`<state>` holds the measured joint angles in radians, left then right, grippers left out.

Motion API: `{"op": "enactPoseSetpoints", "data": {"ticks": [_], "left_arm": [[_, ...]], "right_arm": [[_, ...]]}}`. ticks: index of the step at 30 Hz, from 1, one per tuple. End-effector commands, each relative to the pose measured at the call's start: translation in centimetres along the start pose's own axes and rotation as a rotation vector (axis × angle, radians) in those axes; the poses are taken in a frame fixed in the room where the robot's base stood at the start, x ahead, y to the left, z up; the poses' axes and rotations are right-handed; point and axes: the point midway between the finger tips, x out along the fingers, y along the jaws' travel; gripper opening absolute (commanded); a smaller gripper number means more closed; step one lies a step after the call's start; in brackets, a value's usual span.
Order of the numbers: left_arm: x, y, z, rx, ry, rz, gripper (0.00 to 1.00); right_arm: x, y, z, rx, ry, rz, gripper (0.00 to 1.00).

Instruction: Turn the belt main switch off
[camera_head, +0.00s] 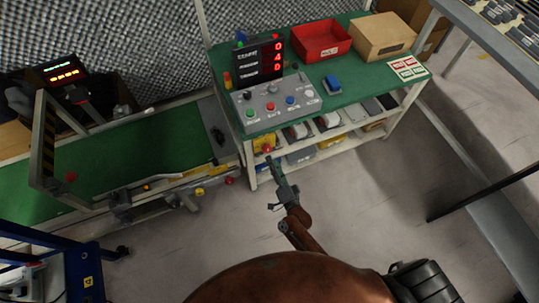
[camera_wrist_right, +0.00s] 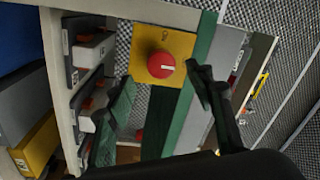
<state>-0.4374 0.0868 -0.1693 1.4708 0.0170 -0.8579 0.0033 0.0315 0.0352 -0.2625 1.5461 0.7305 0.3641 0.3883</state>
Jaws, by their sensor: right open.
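A red round switch knob (camera_wrist_right: 161,64) on a yellow plate (camera_wrist_right: 180,43) shows in the right wrist view. A small dark mark is on the plate above the knob. In the head view the yellow switch box (camera_head: 263,138) sits at the bench's front left leg, below the green top. My right gripper (camera_head: 273,182) is open just in front of and below it. My left gripper is out of view.
The grey control panel (camera_head: 275,103) with several buttons, a red tray (camera_head: 321,40) and a cardboard box (camera_head: 382,37) stand on the bench. The belt conveyor (camera_head: 125,155) is at left. Shelf bins (camera_head: 301,157) sit below the bench top. The floor (camera_head: 350,220) in front is clear.

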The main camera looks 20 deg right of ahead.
Motion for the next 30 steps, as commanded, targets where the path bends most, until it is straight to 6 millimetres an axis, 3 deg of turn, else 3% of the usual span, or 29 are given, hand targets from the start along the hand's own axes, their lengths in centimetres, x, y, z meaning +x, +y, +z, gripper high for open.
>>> {"op": "enactPoseSetpoints", "data": {"ticks": [6,12,30], "left_arm": [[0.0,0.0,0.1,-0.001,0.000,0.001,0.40],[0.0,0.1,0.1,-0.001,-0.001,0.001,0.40],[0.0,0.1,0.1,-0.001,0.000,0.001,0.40]], "right_arm": [[-4.2,0.0,0.0,0.000,-0.001,0.001,0.49],[-6.1,0.0,0.0,-0.001,-0.001,0.000,0.49],[-6.3,0.0,0.0,-0.001,0.000,0.000,0.49]]}}
